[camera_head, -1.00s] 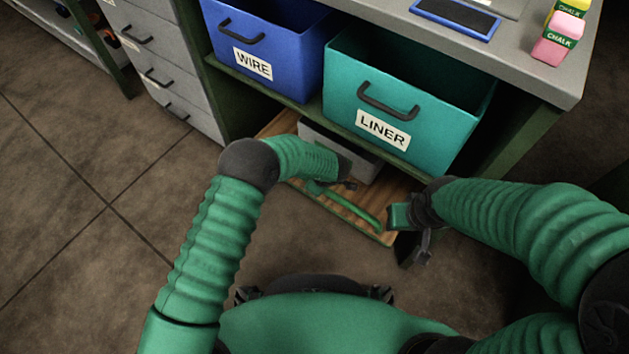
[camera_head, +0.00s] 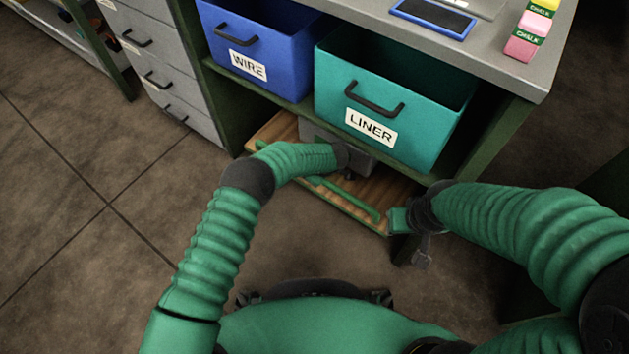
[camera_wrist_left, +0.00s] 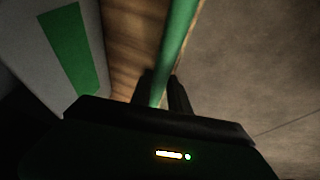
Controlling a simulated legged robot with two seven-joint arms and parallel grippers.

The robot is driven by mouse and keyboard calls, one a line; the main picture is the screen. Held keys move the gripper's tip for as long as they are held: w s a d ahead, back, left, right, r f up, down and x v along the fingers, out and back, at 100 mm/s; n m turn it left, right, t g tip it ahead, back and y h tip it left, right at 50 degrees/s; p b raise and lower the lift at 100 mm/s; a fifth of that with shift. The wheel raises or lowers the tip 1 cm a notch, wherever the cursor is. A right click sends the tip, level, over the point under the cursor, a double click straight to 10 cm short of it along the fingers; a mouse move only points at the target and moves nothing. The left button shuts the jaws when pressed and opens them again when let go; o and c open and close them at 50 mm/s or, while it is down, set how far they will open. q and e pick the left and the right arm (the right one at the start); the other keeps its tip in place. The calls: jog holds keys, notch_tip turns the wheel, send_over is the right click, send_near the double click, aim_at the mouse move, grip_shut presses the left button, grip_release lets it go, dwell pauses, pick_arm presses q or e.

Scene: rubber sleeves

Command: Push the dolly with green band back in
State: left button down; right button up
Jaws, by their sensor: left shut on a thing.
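The dolly is a low wooden board (camera_head: 376,192) under the shelf, its front part sticking out from the cabinet. A green bar (camera_head: 345,197) runs along its front edge, and a grey box (camera_head: 364,158) stands on it. In the left wrist view the pale box shows a green band (camera_wrist_left: 70,48), beside the wood (camera_wrist_left: 130,40). My left gripper (camera_wrist_left: 163,88) is shut on the green bar (camera_wrist_left: 176,45); in the head view its fingers are mostly hidden by my forearm. My right gripper (camera_head: 422,248) is near the board's right front corner; its finger opening is unclear.
A blue WIRE bin (camera_head: 290,45) and a teal LINER bin (camera_head: 430,125) stand on the shelf above the dolly. Grey drawers (camera_head: 155,55) are at the left. Chalk boxes (camera_head: 527,35) sit on the worktop. The floor at the left is clear.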

pick_arm(q)
jog(key=shift+w+d, duration=0.75)
jog(key=shift+w, duration=0.1)
jog(key=shift+a+r, duration=0.1)
pick_arm(e)
jog(key=shift+w+d+f, duration=0.1)
jog(key=shift+w, duration=0.3)
pick_arm(q)
jog(key=c, duration=1.5)
grip_release()
jog(key=shift+w, duration=0.1)
jog(key=shift+o, duration=1.2)
pick_arm(e)
jog(key=shift+d, duration=0.2)
